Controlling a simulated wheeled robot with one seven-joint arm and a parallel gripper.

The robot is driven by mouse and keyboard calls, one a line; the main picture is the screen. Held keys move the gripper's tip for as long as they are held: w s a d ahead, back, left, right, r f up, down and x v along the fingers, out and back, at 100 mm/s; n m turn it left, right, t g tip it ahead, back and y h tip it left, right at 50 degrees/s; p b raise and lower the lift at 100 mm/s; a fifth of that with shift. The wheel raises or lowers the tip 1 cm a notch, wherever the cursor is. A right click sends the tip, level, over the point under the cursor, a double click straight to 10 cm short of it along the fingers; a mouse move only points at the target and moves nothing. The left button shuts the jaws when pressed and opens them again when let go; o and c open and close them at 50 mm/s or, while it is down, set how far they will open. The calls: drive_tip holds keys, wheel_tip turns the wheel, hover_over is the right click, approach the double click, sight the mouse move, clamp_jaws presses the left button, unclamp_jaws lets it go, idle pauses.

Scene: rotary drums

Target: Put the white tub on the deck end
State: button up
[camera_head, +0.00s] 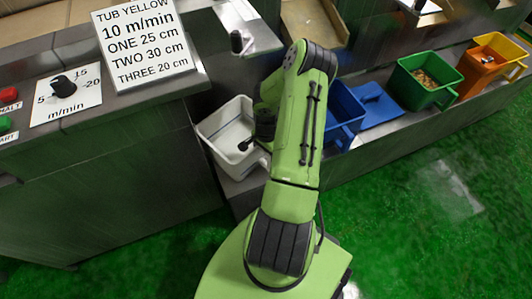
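The white tub (215,132) stands at the left end of the grey metal deck (400,121), beside the machine's side. It looks upright, and what I see of its inside is pale and empty. My arm comes up from the bottom and bends down over the tub's right side. My gripper (244,146) is at the tub's near right wall, with a dark finger tip over or at the rim. The arm and wrist hide the tub's right part. I cannot tell whether the fingers are apart or closed on the rim.
The green and orange tubs hold material. A dial (63,87) and sign (143,42) are left. Green floor lies right.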

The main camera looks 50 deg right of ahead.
drive_tip(key=o, duration=1.5)
drive_tip(key=shift+o, duration=0.2)
drive_tip(key=w+a+r+n+h+p, duration=0.1)
drive_tip(key=w+a+r+n+p, duration=0.15)
drive_tip(key=r, duration=0.95)
drive_tip(key=w+a+r+n+h+p, duration=0.1)
drive_tip(key=w+a+r+n, duration=0.2)
drive_tip(key=r, duration=0.9)
drive_tip(key=s+a+r+n+t, duration=0.2)
drive_tip(key=a+r+n, duration=0.3)
drive_tip(key=a+r, duration=0.5)
drive_tip(key=s+a+r+n+t+y, duration=0.1)
drive_tip(key=s+a+r+n, duration=0.2)
drive_tip(key=s+a+n, duration=0.1)
drive_tip(key=s+a+r+n+t+y, duration=0.1)
drive_tip(key=s+a+r+n+t, duration=0.1)
drive_tip(key=s+a+r+n, duration=0.2)
drive_tip(key=s+a+n, duration=0.1)
drive_tip(key=s+a, duration=0.2)
drive_tip(key=a, duration=0.2)
drive_tip(key=shift+a+r+t, duration=0.2)
drive_tip(key=shift+r+t, duration=0.1)
